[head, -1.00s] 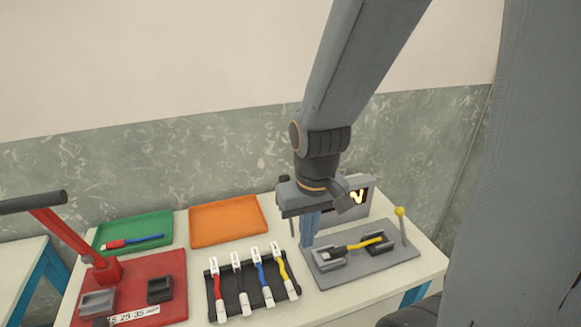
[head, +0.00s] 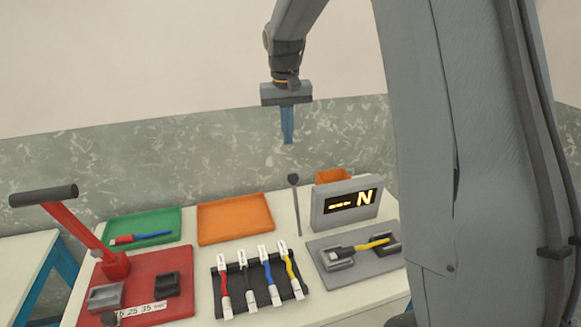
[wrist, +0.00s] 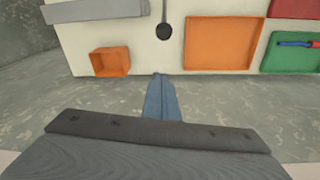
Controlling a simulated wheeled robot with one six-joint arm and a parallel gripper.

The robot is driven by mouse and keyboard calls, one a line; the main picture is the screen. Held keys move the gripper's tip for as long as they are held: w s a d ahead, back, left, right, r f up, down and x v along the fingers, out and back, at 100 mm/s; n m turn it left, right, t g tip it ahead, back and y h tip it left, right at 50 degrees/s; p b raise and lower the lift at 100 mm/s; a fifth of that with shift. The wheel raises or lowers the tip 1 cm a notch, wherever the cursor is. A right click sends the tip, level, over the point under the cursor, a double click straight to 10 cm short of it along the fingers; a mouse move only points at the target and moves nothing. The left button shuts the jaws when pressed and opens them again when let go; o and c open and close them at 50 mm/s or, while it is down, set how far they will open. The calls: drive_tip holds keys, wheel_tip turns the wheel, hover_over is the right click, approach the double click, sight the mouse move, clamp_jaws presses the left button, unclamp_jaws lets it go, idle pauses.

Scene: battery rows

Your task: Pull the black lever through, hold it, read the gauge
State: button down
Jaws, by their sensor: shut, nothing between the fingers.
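The black lever (head: 294,180) stands nearly upright on the table, left of the gauge box. It also shows in the wrist view (wrist: 164,29). The gauge is a grey box (head: 318,208) with a dark display (head: 350,201) showing a yellow N and a short glowing bar. A yellow-and-black cable (head: 360,246) lies across two grey holders on the grey plate in front of it. My gripper (head: 288,141) is shut and empty, its blue fingers pointing down, seen above the lever and apart from it. The fingertips also show in the wrist view (wrist: 160,76).
An orange bin (head: 333,175) stands behind the gauge. Orange (head: 235,234) and green (head: 165,220) trays lie left. Several cables sit on a black rack (head: 260,300). A red press (head: 150,268) with a long handle stands far left. My arm covers the right side.

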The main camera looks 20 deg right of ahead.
idle(0.3)
wheel_tip(320, 180, down, 9)
drive_tip(key=s+p, duration=0.3)
drive_tip(key=p, duration=0.2)
idle(0.6)
